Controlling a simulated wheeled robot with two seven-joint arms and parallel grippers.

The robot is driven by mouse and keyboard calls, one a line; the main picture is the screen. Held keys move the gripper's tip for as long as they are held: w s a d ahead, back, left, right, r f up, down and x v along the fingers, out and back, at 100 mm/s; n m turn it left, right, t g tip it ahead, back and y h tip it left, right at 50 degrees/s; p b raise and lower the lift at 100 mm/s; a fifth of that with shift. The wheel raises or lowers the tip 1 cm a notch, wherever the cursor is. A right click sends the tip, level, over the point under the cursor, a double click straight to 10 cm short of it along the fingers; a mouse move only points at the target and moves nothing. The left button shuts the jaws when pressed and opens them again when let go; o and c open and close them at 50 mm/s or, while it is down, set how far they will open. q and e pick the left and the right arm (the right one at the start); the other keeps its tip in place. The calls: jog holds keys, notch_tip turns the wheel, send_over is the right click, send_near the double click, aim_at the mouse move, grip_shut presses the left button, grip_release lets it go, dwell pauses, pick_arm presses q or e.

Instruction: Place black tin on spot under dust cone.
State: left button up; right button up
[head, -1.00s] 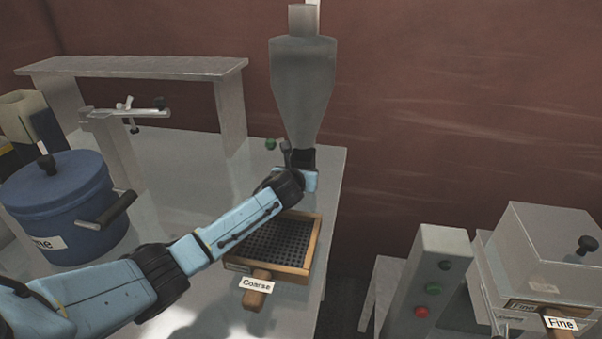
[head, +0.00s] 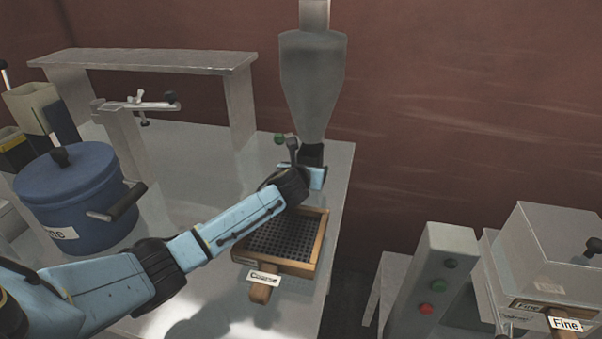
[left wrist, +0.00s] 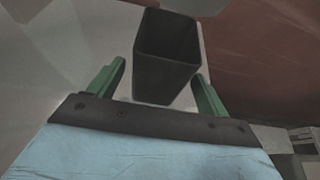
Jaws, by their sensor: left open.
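The black tin (head: 312,152) stands upright under the grey dust cone (head: 312,85), at the far right end of the table. In the left wrist view the tin (left wrist: 167,62) is open-topped and sits between the two green fingers of my left gripper (left wrist: 161,72). The fingers are apart, with a visible gap to the tin on at least the left side. In the head view my left gripper (head: 314,174) is at the tin's near side, its fingers largely hidden. The spot under the tin is hidden. My right gripper is not in view.
A wooden sieve labelled Coarse (head: 283,236) lies below my left forearm. A blue pot (head: 75,205) and a clamp stand (head: 130,135) are at left. A machine with red and green buttons (head: 435,280) stands at right, across a gap.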

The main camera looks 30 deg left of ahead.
pick_arm(q)
jog(key=p+v, duration=0.1)
jog(key=v, duration=0.7)
jog(key=shift+s+r+p, duration=0.1)
jog(key=shift+s+p, duration=0.1)
jog(key=shift+p, duration=0.15)
jog(key=shift+s+d+r, duration=0.2)
jog(key=shift+s+r, duration=0.05)
jog(key=shift+s, duration=0.4)
